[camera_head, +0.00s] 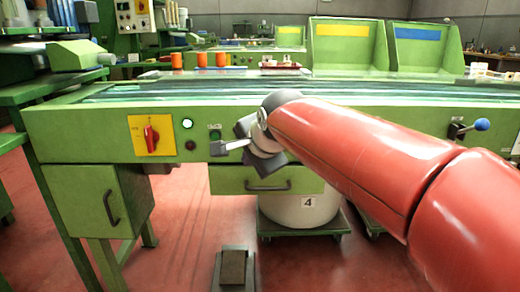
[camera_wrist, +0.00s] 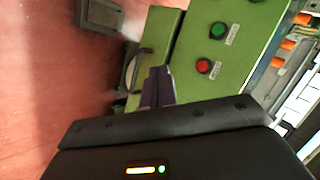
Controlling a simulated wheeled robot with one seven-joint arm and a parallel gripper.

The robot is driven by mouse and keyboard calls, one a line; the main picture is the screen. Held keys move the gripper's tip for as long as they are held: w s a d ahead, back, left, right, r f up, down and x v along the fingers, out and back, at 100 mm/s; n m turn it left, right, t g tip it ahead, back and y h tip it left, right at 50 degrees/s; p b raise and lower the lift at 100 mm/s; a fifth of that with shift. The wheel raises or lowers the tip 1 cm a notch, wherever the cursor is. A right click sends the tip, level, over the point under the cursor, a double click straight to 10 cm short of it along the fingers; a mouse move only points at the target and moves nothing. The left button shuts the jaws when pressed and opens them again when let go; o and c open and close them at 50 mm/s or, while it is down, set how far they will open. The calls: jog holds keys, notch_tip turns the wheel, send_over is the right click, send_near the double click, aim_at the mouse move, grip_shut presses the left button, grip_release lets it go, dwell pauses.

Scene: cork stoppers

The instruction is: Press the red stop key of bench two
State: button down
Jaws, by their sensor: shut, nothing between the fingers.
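The red key (camera_wrist: 204,65) sits on the green bench front in the wrist view, with a small pale label beside it. A green key (camera_wrist: 217,30) sits next to it and also shows in the head view (camera_head: 215,133). The red key is hidden behind my gripper and arm in the head view. My gripper (camera_head: 218,148) is shut and empty in front of the panel, just below the green key. In the wrist view its dark fingertips (camera_wrist: 159,71) lie left of the red key, apart from it in the picture; the depth gap is unclear.
A yellow plate with a red rotary switch (camera_head: 151,135), a lit white button (camera_head: 187,123) and a dark red round part (camera_head: 190,145) are left of the keys. A drawer handle (camera_head: 267,186) is below. A blue-knobbed lever (camera_head: 481,125) is at right.

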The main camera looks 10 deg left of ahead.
jog(key=shift+a+r+m, duration=0.1)
jog(key=shift+a+m, duration=0.2)
jog(key=shift+a, duration=0.6)
jog(key=w+a+p, duration=0.2)
jog(key=w+p, duration=0.2)
jog(key=w, duration=0.4)
jog(key=shift+w, duration=0.25)
jog(key=shift+w+p, duration=0.15)
jog(key=shift+p, duration=0.25)
dwell(1.1)
jog(key=shift+w+a, duration=0.1)
jog(key=shift+w, duration=0.15)
